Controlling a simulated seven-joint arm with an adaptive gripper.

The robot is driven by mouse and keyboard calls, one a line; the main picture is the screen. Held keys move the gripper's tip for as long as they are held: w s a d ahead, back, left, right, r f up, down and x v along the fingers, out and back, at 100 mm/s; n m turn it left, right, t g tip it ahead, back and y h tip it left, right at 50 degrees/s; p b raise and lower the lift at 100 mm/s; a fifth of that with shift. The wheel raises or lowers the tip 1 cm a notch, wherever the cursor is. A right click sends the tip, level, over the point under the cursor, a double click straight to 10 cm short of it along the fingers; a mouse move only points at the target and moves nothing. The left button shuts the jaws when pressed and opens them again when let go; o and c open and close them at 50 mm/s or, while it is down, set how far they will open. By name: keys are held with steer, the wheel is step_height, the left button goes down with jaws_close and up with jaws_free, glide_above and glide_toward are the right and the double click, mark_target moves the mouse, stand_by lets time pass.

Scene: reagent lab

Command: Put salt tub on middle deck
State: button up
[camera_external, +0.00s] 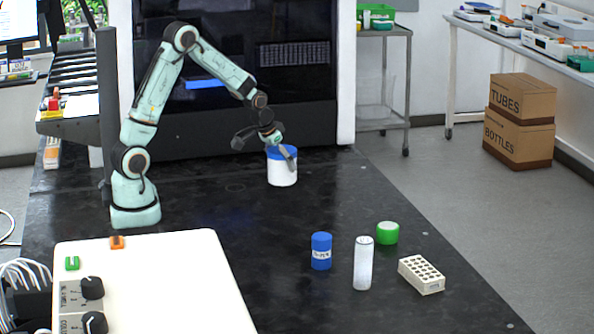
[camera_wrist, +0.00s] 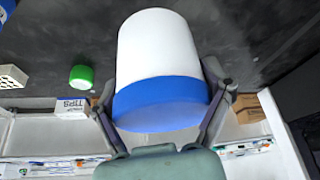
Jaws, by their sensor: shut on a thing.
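The salt tub, a white cylinder with a blue lid, (camera_external: 283,176) stands upright at the back of the black bench in the outside view. I cannot tell whether its base touches the bench. My gripper (camera_external: 280,152) is above it, shut around its lid end. In the wrist view the tub (camera_wrist: 158,50) fills the middle, its blue lid towards my gripper (camera_wrist: 160,92), with one finger on each side. No label shows on it. A rack of stacked dark decks (camera_external: 72,90) stands at the far left; I cannot tell which is the middle deck.
A blue tub (camera_external: 321,251), a white bottle (camera_external: 363,264), a green tub (camera_external: 387,233) and a cream tube rack (camera_external: 421,275) stand at the front right. A white device (camera_external: 150,285) fills the front left. The bench's middle is clear.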

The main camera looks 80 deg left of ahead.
steer(key=s+a+n+g+y, duration=0.1)
steer(key=s+a+n+g, duration=0.2)
steer(key=s+a+n, duration=0.55)
steer(key=s+a+n+g+y, duration=0.1)
steer(key=s+a+n+g, duration=0.25)
steer(key=s+n, duration=1)
steer(key=w+a+f, duration=0.1)
steer(key=a+f, duration=0.1)
steer(key=a, duration=0.2)
steer(key=w+a+f+m, duration=0.1)
steer(key=a+f, duration=0.2)
steer(key=w+a+f+m, duration=0.1)
steer(key=a+f, duration=0.2)
steer(key=a, duration=0.1)
steer(key=shift+a+f+g, duration=0.2)
steer(key=shift+a+g, duration=0.05)
steer(key=shift+a, duration=0.1)
steer(key=shift+w+a+f, duration=0.15)
steer(key=shift+f, duration=0.05)
steer(key=shift+w+a+f, duration=0.1)
steer(key=shift+a+f, duration=0.05)
steer(key=shift+f, duration=0.75)
steer(key=shift+a+f, duration=0.1)
steer(key=shift+f, duration=0.8)
steer(key=shift+f, duration=0.15)
